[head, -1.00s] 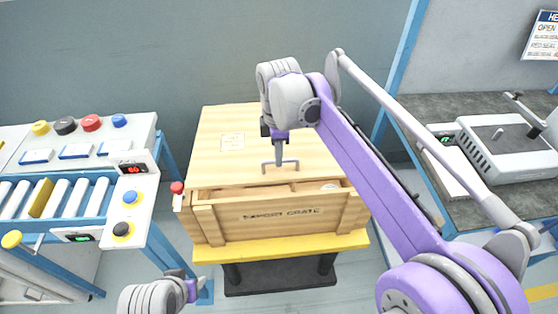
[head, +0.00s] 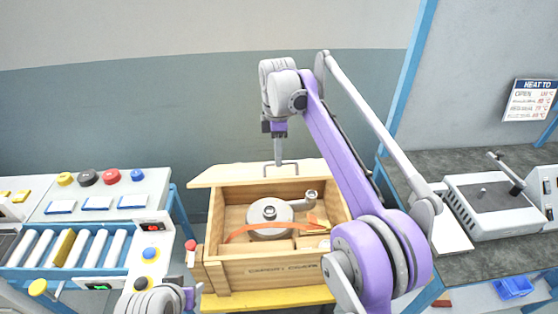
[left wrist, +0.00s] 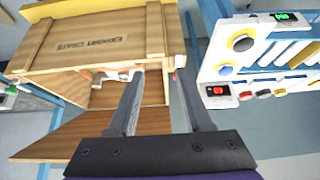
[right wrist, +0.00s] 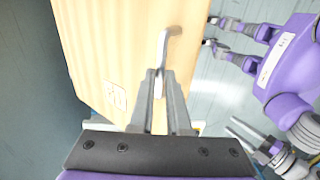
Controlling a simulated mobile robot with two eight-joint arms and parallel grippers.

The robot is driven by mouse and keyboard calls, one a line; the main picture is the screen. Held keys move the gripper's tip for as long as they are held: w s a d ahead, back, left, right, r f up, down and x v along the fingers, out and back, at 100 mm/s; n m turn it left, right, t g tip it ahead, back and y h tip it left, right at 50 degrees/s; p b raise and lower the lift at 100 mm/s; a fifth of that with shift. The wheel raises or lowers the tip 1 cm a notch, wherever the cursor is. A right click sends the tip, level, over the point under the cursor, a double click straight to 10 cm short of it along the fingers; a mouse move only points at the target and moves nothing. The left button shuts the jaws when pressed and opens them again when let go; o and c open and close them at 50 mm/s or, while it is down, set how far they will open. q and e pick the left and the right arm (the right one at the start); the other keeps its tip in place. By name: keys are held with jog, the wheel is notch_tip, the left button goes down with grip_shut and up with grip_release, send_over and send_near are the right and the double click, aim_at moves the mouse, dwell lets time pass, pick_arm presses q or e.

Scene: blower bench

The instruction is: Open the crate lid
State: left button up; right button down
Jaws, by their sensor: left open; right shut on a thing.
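The wooden export crate (head: 290,268) is open at the top. Its pale lid (head: 225,175) is raised along the back, seen nearly edge-on. My right gripper (head: 279,160) is shut on the lid's grey bar handle (head: 294,163). In the right wrist view, the fingers (right wrist: 160,85) close on the handle (right wrist: 166,45) above the lid's flat face (right wrist: 110,40). Inside the crate lies a grey round blower part (head: 268,211) with an orange strip (head: 240,231) across it. My left gripper (left wrist: 160,75) is open and empty near the crate's front (left wrist: 95,45), low on the left in the head view.
A roller conveyor bench (head: 70,245) with coloured buttons stands left of the crate. On the right, a dark bench (head: 425,165) carries a grey machine (head: 490,205). A blue bin (head: 514,288) is below it. A red-topped post (head: 191,250) stands by the crate's left front corner.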

pick_arm(q)
jog(key=shift+s, duration=0.1)
jog(key=shift+c, duration=0.3)
jog(key=shift+c, duration=1.1)
jog(key=shift+w+d+m, duration=0.2)
jog(key=shift+m, duration=0.4)
jog(key=shift+c, duration=1.3)
jog(key=w+d+m, duration=0.1)
jog(key=m, duration=0.2)
jog(key=w+d+m, duration=0.1)
jog(key=m, duration=0.1)
jog(key=w+d+m+y, duration=0.1)
jog(key=m, duration=0.2)
jog(key=shift+w+d+r+m, duration=0.1)
jog(key=shift+d+r+m, duration=0.1)
jog(key=shift+r+m, duration=0.15)
grip_shut()
jog(key=w+d+r+m+t, duration=0.2)
jog(key=d+r+m, duration=0.1)
jog(key=d+m, duration=0.5)
jog(key=w+d+r+m+t+h, duration=0.1)
jog(key=d+r+m+t, duration=0.15)
jog(key=d+m, duration=0.55)
jog(key=w+d+r+m+t, duration=0.25)
jog(key=d+m, duration=0.35)
jog(key=m, duration=0.4)
jog(key=w, duration=1)
jog(key=shift+w+f, duration=0.25)
jog(key=shift+f, duration=0.15)
